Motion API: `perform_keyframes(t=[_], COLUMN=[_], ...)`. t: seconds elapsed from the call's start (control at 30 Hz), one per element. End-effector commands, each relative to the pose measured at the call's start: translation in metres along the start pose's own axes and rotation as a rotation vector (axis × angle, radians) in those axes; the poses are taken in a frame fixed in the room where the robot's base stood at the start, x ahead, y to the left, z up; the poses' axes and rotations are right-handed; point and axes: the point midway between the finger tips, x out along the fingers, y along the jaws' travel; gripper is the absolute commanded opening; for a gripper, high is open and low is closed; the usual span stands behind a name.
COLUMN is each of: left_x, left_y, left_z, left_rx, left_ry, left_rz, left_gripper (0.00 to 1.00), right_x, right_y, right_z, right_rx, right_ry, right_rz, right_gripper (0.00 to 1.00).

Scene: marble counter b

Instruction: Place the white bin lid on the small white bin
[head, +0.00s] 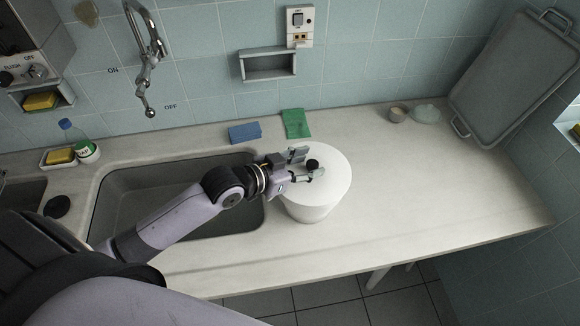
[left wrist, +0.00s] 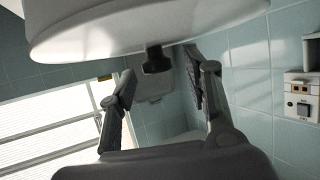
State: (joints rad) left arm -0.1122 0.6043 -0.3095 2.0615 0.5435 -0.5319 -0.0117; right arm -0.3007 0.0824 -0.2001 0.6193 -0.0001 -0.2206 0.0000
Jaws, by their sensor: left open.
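The white bin lid (head: 335,170) is a round white disc with a black knob (head: 312,164) on top. It lies over the small white bin (head: 311,211), covering its opening; I see no gap between them, but cannot tell whether it is fully seated. My left gripper (head: 308,162) is open, with one finger on each side of the knob. In the left wrist view, the lid (left wrist: 150,30) fills the top of the picture and its knob (left wrist: 157,62) shows between the spread fingers (left wrist: 160,70). My right gripper is not in view.
The sink (head: 140,195) lies left of the bin. A blue sponge (head: 244,133) and green cloth (head: 296,123) lie behind it. The counter right of the bin is clear.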

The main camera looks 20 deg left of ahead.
Motion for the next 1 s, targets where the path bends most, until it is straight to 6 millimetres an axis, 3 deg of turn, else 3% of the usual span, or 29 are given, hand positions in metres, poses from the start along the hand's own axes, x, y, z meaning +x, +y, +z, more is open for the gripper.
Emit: perform_keyframes(t=[0.3, 0.5, 0.7, 1.0], left_x=[-0.064, -0.095, -0.11, -0.114], left_y=[0.001, 0.001, 0.001, 0.001], left_z=[0.005, 0.003, 0.002, 0.0], left_rx=[0.002, 0.0, 0.001, 0.0], left_ry=[-0.006, -0.005, -0.003, 0.0], left_rz=[0.002, 0.001, 0.001, 0.002], left_gripper=[0.45, 0.45, 0.45, 0.45], right_x=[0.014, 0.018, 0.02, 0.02], right_y=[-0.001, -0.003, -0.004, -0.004], right_z=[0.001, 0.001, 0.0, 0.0], right_rx=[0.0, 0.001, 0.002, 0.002], right_ry=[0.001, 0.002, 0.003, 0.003], right_rz=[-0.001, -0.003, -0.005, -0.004], right_gripper=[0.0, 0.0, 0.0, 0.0])
